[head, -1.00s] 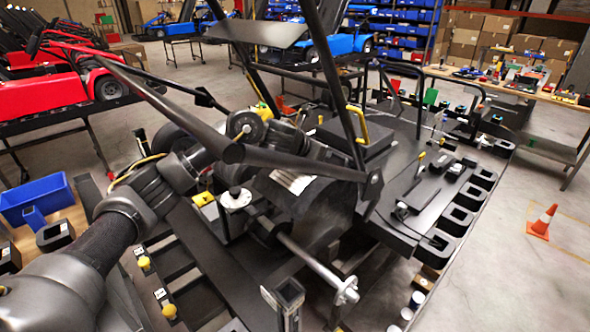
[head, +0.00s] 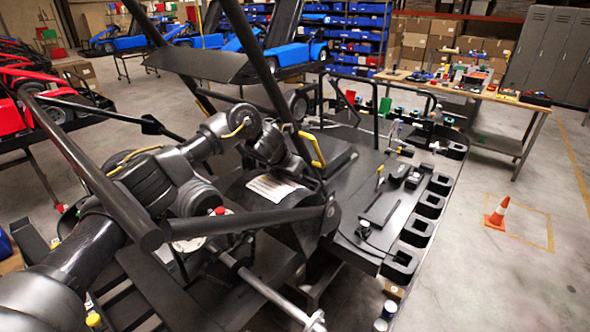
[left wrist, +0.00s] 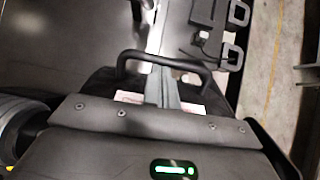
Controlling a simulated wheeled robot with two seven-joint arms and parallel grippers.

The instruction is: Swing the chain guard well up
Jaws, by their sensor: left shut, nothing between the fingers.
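The chain guard appears to be the dark rounded cover with a white label (head: 272,187) in the middle of the head view, behind my kart-side frame tubes' crossing. In the left wrist view, a black bar handle (left wrist: 165,61) stands across a dark body, with parts of a white label below it. My left gripper (left wrist: 163,88) is shut and empty. Its fingers overlap the handle in that view; I cannot tell if they touch it. In the head view my left wrist reaches over the cover, and its fingertips are hidden. My right gripper is not in view.
Black frame tubes (head: 95,165) cross in front of my left arm. A flat deck with black trays (head: 423,204) lies to the right, and a yellow handle (head: 313,150) stands beside the cover. An orange cone (head: 497,213) is on open floor at the right.

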